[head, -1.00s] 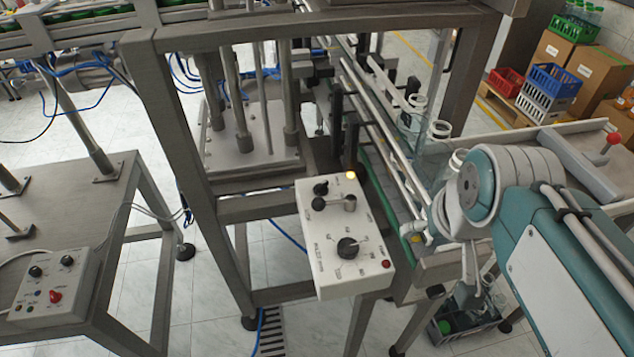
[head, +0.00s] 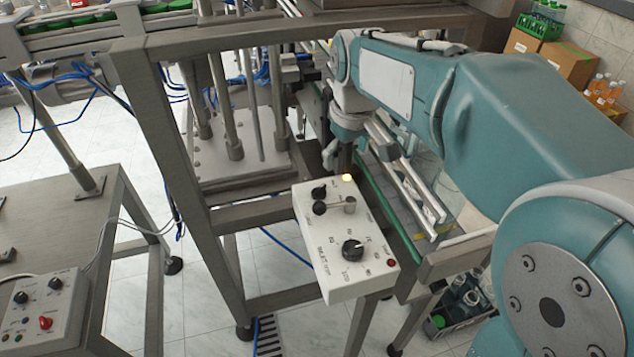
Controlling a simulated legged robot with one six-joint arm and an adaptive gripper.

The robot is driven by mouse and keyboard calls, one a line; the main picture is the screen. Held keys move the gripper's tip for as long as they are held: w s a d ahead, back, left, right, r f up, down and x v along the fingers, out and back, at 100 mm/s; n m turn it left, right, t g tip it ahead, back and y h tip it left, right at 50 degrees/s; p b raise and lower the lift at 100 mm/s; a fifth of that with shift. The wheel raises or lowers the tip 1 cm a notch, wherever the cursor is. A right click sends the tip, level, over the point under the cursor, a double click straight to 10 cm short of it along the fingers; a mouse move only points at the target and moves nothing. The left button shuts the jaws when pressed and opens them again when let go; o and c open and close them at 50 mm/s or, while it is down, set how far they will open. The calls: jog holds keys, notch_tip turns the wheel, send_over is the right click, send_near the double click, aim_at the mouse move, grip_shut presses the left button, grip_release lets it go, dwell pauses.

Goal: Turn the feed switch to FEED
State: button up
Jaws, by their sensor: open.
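A white control box (head: 325,270) is fixed to the front of the grey metal frame. On its top are a small black knob (head: 319,191), a metal lever with a black ball end (head: 320,208) pointing left, and a larger black rotary knob (head: 352,250). The printed labels are too small to read, so I cannot tell which one is the feed switch or where FEED is. My gripper (head: 338,158) is beyond the far edge of the box, below my wrist. It is open, small and partly lost against dark posts. It appears apart from the controls.
A second control box (head: 38,305) stands on the left table. Conveyor rails (head: 400,180) lie right of the box. Frame posts (head: 180,180) stand at left.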

jog(key=n+g, duration=0.1)
jog(key=n, duration=0.1)
send_over(319, 188)
notch_tip(319, 188, down, 3)
jog(key=f, duration=0.1)
notch_tip(319, 188, down, 11)
jog(key=shift+r, duration=0.1)
jog(key=c, duration=1.2)
